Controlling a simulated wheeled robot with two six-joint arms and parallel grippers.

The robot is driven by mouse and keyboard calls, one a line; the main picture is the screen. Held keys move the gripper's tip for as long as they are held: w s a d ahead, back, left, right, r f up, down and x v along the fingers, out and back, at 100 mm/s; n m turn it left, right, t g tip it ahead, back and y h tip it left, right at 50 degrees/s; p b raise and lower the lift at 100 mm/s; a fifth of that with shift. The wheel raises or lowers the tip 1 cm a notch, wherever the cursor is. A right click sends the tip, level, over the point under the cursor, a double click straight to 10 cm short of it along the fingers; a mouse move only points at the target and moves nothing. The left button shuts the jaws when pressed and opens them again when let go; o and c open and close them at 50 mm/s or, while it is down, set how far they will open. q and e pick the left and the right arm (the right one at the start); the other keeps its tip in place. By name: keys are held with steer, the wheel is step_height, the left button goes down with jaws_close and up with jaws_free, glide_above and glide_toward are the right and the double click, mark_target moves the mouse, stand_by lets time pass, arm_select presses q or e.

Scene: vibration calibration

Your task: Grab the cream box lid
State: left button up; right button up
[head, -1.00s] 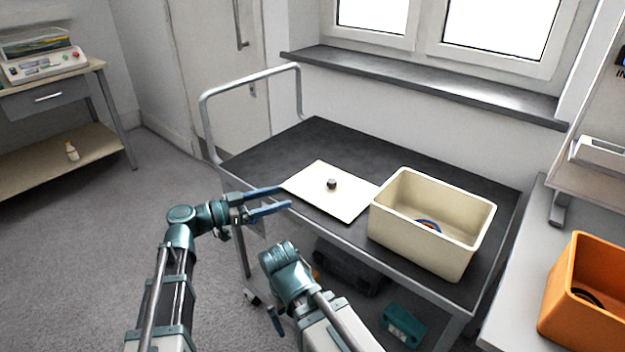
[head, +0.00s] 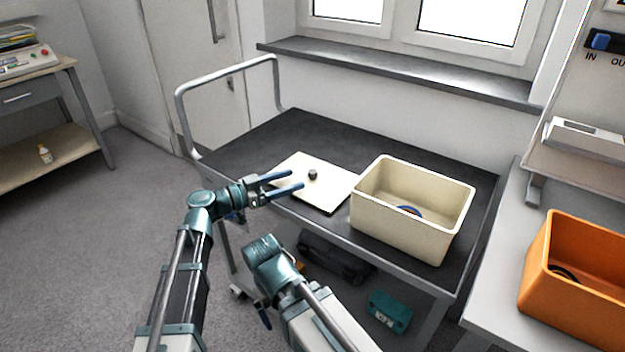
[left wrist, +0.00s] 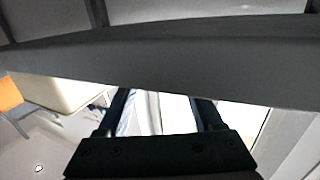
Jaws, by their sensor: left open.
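The cream box lid (head: 330,190) is a flat plate with a dark round knob (head: 312,174) on top. It lies on the dark cart top, left of the open cream box (head: 412,217). My left gripper (head: 297,180) is open and empty at the lid's near left edge, its fingertips overlapping the lid in the head view, short of the knob. Whether it touches the lid I cannot tell. In the left wrist view, a pale surface shows between the dark fingers (left wrist: 163,112).
The cart (head: 320,125) has a metal handle at its left end and bare space behind the lid. The cream box holds a blue ringed item. An orange bin (head: 540,265) stands on the right bench. A teal case (head: 390,310) sits on the cart's lower shelf.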

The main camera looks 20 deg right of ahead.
mark_target(305, 181)
arm_select(q)
steer(key=x, duration=0.5)
steer(key=shift+s+r, duration=0.1)
steer(key=shift+r, duration=0.15)
jaws_close()
